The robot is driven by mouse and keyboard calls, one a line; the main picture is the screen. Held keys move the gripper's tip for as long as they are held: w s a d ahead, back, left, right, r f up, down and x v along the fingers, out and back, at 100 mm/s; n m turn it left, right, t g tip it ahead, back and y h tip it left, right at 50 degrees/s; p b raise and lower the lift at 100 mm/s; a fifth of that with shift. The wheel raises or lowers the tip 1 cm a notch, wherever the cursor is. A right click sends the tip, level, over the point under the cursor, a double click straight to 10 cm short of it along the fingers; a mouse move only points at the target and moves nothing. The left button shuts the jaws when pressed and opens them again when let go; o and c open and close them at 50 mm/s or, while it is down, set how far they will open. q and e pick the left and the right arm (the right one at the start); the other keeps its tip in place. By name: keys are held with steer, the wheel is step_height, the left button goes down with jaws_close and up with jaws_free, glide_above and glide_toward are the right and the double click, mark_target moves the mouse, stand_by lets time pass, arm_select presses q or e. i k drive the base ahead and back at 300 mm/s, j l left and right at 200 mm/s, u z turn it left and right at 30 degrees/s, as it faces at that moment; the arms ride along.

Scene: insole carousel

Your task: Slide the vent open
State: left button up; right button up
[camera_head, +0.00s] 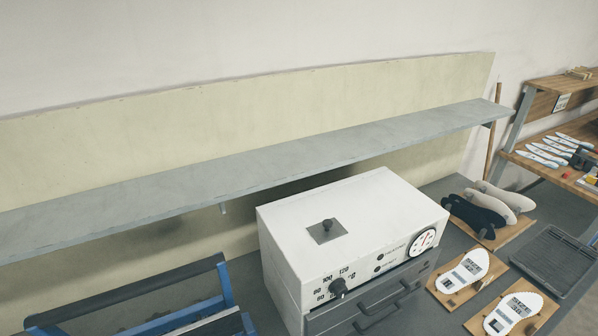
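A white box-shaped oven (290,212) stands on the grey bench below the shelf. On its top is a small square grey metal plate with a dark round knob, which looks like the vent (327,231). I cannot tell from this view whether the vent is open or shut. The oven's front has a black temperature knob (338,288), a round gauge (423,241) and dark grey doors or drawers with handles (380,305). Neither of my grippers is in view.
A long grey shelf (240,175) runs behind and above the oven. A blue frame with dark bars (130,293) stands at lower left. Right of the oven are dark and light insoles on a wooden board (509,232), white insole forms (465,270) and a dark tray (555,258).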

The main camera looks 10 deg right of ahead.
mark_target(327, 230)
steer(key=i+l+u, duration=0.1)
steer(key=l+u, duration=0.25)
steer(key=i+l+u, duration=0.1)
steer(key=l+u, duration=0.15)
steer(key=u, duration=0.15)
steer(key=l+u, duration=0.35)
